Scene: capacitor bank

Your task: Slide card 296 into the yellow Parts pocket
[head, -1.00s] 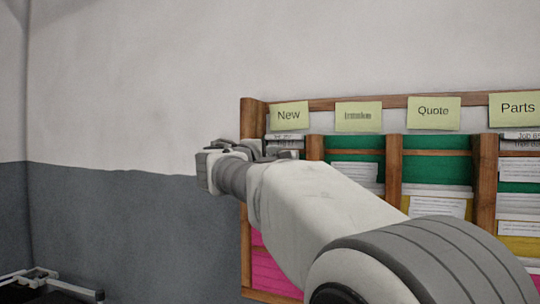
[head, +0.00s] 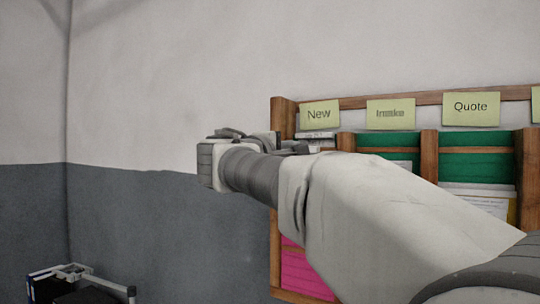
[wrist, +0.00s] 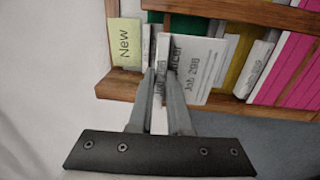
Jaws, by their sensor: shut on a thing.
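My gripper (wrist: 160,85) is in front of the New column of the rack in the wrist view, its fingers shut on a thin white card (wrist: 160,118). A white card face reading "Job 296" (wrist: 197,75) shows just right of the fingers; I take it as card 296, though its join with the held strip is partly hidden. In the head view my gripper (head: 265,142) is at the rack's upper left, its fingertips mostly hidden by my wrist. The yellow Parts pocket is out of the head view.
The wooden rack (head: 284,112) stands against the wall with New (head: 319,113), a blurred label (head: 391,113) and Quote (head: 470,108) above its columns. A pink pocket (head: 306,275) is low at left. Wall left of it is clear. Dark items (head: 75,288) sit lower left.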

